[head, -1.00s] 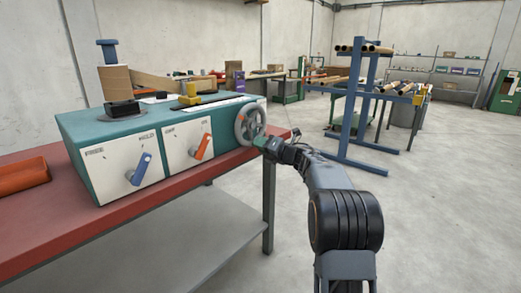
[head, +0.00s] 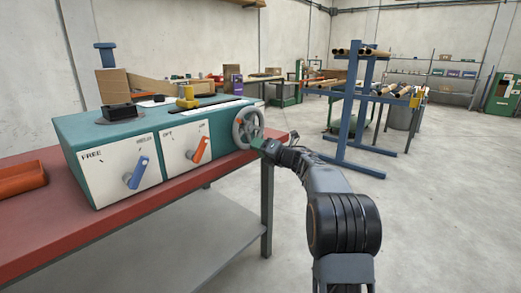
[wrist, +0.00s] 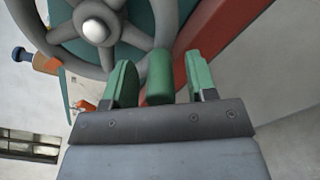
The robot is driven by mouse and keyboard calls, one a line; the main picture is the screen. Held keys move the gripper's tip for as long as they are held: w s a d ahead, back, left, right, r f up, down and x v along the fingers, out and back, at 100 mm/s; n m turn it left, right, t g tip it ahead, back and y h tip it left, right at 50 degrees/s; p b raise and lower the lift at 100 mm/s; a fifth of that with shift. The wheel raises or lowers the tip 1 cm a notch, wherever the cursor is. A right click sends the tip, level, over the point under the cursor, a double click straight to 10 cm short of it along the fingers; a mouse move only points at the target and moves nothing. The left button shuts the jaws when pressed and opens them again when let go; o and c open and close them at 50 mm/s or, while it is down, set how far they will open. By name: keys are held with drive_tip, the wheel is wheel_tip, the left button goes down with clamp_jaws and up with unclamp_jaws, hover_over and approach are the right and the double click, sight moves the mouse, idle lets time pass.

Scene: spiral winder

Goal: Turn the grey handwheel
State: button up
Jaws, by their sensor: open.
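The grey handwheel (head: 240,127) is on the right end of a teal machine (head: 85,127) with white front panels. In the wrist view its pale hub, spokes and thick rim (wrist: 96,30) fill the upper left. My gripper (head: 259,142) is at the wheel's lower right. Its two green fingers stand apart in the wrist view (wrist: 163,80), one on each side of the handle. A gap shows on the right; contact on the left cannot be told.
The machine stands on a red-topped bench (head: 110,220). Its front carries a blue lever (head: 138,172) and an orange lever (head: 198,150). An orange tray (head: 22,178) lies at the left. A blue rack (head: 355,110) with tubes stands behind my arm. The floor at right is clear.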

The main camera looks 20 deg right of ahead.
drive_tip(key=shift+s, duration=0.1)
drive_tip(key=p+v, duration=0.2)
drive_tip(key=v, duration=1.1)
drive_tip(key=shift+s+d, duration=0.2)
drive_tip(key=shift+s, duration=0.1)
